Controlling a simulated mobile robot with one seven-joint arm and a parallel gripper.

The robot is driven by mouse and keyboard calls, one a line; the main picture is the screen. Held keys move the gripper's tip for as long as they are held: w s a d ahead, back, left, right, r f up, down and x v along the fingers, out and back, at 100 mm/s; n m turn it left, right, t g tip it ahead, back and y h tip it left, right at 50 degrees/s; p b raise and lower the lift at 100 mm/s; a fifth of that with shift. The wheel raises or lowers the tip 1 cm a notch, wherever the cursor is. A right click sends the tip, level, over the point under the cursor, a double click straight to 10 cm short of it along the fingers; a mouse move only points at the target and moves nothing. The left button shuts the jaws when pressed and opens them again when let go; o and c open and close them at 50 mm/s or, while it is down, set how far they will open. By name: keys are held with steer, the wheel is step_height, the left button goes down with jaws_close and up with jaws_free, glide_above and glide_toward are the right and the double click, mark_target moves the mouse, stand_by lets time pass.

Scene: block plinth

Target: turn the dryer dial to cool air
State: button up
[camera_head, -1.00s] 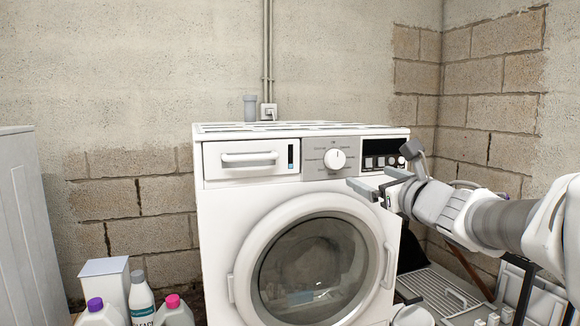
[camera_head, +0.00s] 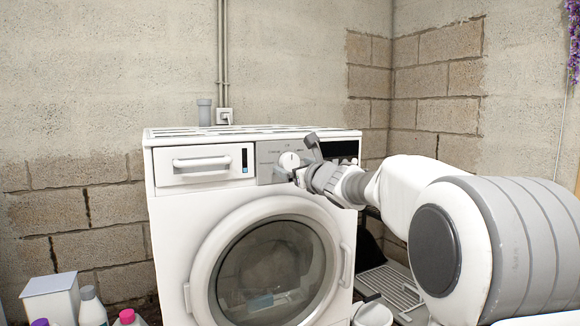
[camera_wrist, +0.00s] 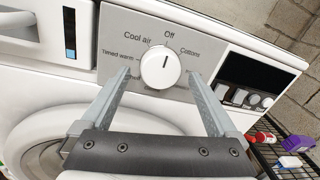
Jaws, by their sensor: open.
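The white round dial (camera_head: 289,160) is on the grey control panel of the white front-loading machine (camera_head: 170,235). In the wrist view the dial (camera_wrist: 160,68) shows a dark mark pointing up, roughly towards "Off". The "Cool air" label (camera_wrist: 137,36) is up and left of it, with "Timed warm" further left and "Cottons" to the right. My gripper (camera_wrist: 158,74) is open, with one finger on each side of the dial. I cannot tell whether the fingers touch it. In the head view my gripper (camera_head: 297,173) partly hides the dial's lower right.
A drawer handle (camera_head: 201,163) is left of the panel and a dark display (camera_head: 338,149) is right of it. The round glass door (camera_head: 270,262) is below. Bottles (camera_head: 92,305) and a white box (camera_head: 52,298) stand at lower left. A rack (camera_head: 388,285) is at the right.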

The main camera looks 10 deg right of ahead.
steer(key=shift+w+a, duration=0.15)
steer(key=shift+w, duration=0.25)
steer(key=c, duration=1.4)
steer(key=shift+m, duration=0.4)
